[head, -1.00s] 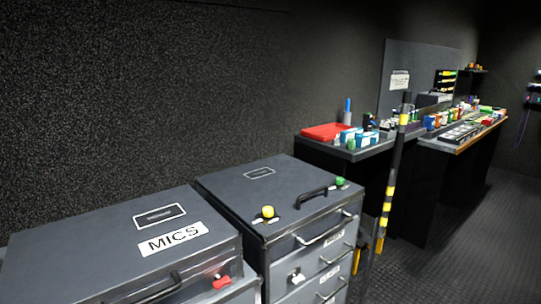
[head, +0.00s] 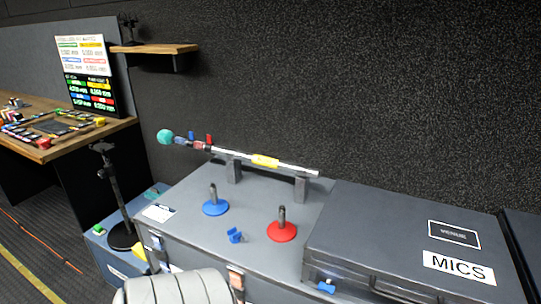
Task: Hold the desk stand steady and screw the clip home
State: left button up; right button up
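Two small desk stands stand upright on top of a grey case (head: 178,232). One stand has a round blue base (head: 215,208) and a short dark post. The other stand has a round red base (head: 282,232) and a similar post. A small blue piece that looks like a clip (head: 236,236) lies on the case lid between them, towards the front edge. It is apart from both stands. No clip shows on either post. Neither of my grippers is in view.
A pole with a teal ball (head: 165,136) and a yellow band rests on two grey supports behind the stands. The MICS case (head: 400,240) is on the right. A black floor stand (head: 121,235) is on the left. A wooden shelf (head: 155,49) juts from the wall.

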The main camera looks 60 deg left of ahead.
aim_at(215, 207)
jog(key=u, duration=2.45)
